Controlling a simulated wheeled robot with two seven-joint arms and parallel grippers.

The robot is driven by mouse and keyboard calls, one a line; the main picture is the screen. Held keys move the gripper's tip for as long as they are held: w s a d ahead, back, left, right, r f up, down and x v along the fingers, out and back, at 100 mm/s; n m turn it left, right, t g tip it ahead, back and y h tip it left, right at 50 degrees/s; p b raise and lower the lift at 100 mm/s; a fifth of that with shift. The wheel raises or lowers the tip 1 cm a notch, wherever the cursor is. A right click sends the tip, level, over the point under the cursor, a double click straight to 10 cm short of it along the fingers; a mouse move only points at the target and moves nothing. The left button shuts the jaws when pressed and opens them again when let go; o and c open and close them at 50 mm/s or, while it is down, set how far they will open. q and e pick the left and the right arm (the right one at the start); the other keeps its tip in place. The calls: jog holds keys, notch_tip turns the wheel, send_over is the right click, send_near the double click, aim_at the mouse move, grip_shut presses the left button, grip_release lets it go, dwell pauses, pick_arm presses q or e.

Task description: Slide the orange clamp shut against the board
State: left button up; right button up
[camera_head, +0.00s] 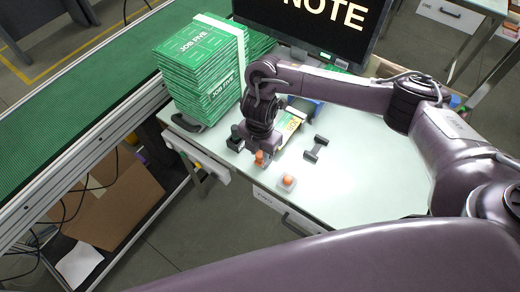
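A small orange piece, apparently the clamp (259,159), shows directly below my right gripper (262,150) near the front left edge of the table. The gripper points down and its fingertips are at or very close to the orange piece. They are too small and dark to tell whether they are open or shut, or touching it. A board with green and yellow colouring (289,124) lies just behind and right of the gripper, partly hidden by my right arm. My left gripper is not in view.
An orange button on a pale base (287,182) sits near the front table edge. A dark dumbbell-shaped part (316,148) lies right of the board. Stacks of green boxes (205,70) and a monitor (318,25) stand behind. The pale table (365,165) is clear to the right.

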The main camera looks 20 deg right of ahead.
jog(key=shift+c, duration=1.2)
grip_shut()
jog(key=shift+d, duration=0.1)
jog(key=shift+w+d+b, duration=0.4)
jog(key=shift+w+d, duration=0.6)
jog(key=shift+d, duration=0.2)
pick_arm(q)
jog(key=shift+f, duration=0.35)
pick_arm(e)
jog(key=shift+r, duration=0.15)
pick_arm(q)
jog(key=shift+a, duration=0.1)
pick_arm(e)
jog(key=o, duration=0.5)
grip_release()
jog(key=shift+w, duration=0.1)
jog(key=shift+o, duration=1.3)
jog(key=shift+d, duration=0.15)
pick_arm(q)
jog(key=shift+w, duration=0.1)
